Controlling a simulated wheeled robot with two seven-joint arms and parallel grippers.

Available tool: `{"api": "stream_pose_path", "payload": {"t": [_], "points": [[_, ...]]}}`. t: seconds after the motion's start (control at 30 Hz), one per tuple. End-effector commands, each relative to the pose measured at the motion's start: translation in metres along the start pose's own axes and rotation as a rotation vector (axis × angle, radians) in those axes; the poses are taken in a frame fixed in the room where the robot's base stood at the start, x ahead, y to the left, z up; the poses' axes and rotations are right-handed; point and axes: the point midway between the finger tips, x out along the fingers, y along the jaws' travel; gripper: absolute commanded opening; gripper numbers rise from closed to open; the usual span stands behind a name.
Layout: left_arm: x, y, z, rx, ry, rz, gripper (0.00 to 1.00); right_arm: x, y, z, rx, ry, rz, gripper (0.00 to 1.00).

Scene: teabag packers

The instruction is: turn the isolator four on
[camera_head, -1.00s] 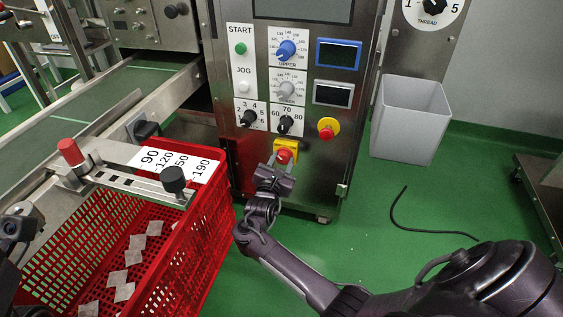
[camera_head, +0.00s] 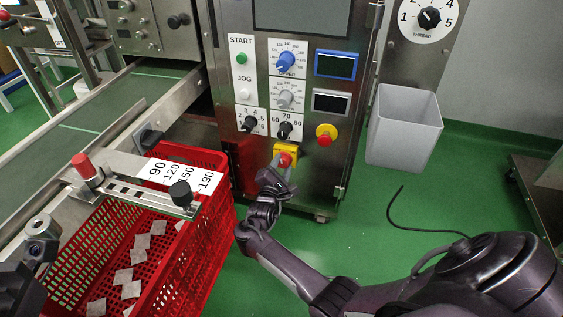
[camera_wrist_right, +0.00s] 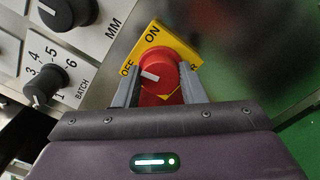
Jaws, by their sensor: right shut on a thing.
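The isolator is a red rotary knob (camera_head: 284,159) on a yellow plate (camera_head: 291,148), low on the front of the steel cabinet. In the right wrist view the red knob (camera_wrist_right: 158,68) sits on the yellow plate (camera_wrist_right: 157,38) marked ON and OFF. Its white mark points left, toward the OFF lettering. My right gripper (camera_head: 279,172) is at the knob, with its two fingers on either side of it, shut on it; the fingers also show in the right wrist view (camera_wrist_right: 158,88). The plate's lower part is hidden behind the gripper.
A red emergency-stop button (camera_head: 326,134) is up and right of the isolator. Selector dials (camera_head: 284,130) sit above it. A red crate (camera_head: 208,235) with teabags stands to the left. A grey bin (camera_head: 402,128) stands right, with a black cable (camera_head: 395,215) on the floor below.

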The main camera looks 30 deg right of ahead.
Motion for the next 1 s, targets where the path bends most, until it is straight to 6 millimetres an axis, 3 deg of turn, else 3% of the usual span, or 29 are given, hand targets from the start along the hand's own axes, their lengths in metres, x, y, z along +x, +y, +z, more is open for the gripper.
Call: {"api": "stream_pose_path", "payload": {"t": [0.6,1.0], "points": [[0.0071,-0.0008,0.0000,-0.004,-0.019,-0.009,0.36,0.0001,-0.0022,-0.0003,0.584,-0.002,-0.002,0.14],[0.0067,-0.0008,0.0001,-0.004,-0.021,-0.010,0.36,0.0003,-0.0034,-0.0012,0.883,-0.002,-0.001,0.14]]}}
